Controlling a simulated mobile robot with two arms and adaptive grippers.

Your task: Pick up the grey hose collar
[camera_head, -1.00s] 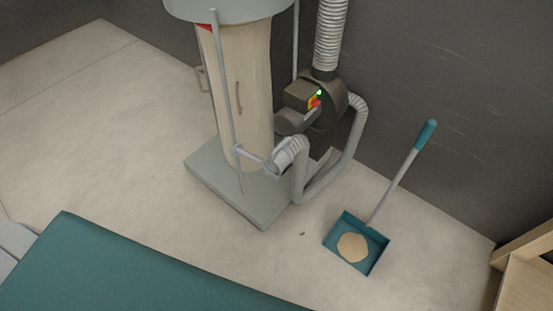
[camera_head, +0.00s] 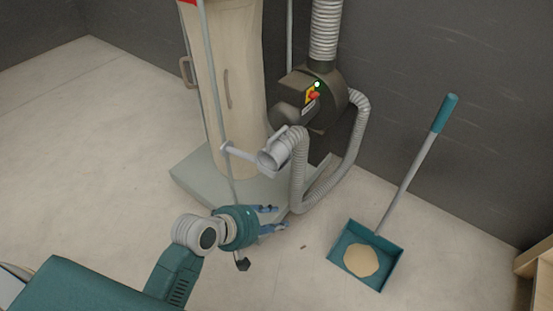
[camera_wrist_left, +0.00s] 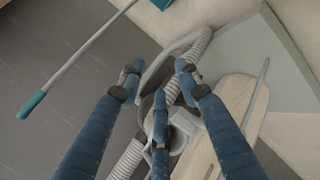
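The grey hose collar (camera_head: 273,155) is a light grey tube end on the flexible grey hose (camera_head: 298,180). It sits at the end of a short bar from the stand, beside the beige bag. My left gripper (camera_head: 275,218) is below the collar in the head view, apart from it, with blue fingers spread and nothing between them. In the left wrist view, the fingers of my left gripper (camera_wrist_left: 158,80) are spread wide. A light grey part there, apparently the collar (camera_wrist_left: 149,127), is partly hidden behind a finger. My right gripper is not in view.
The dark blower (camera_head: 318,100) with a lit green light stands behind the collar. The beige bag (camera_head: 235,100) rises from a grey base plate (camera_head: 200,180). A teal dustpan (camera_head: 340,247) holding tan material lies on the floor to the right. Floor is clear at left.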

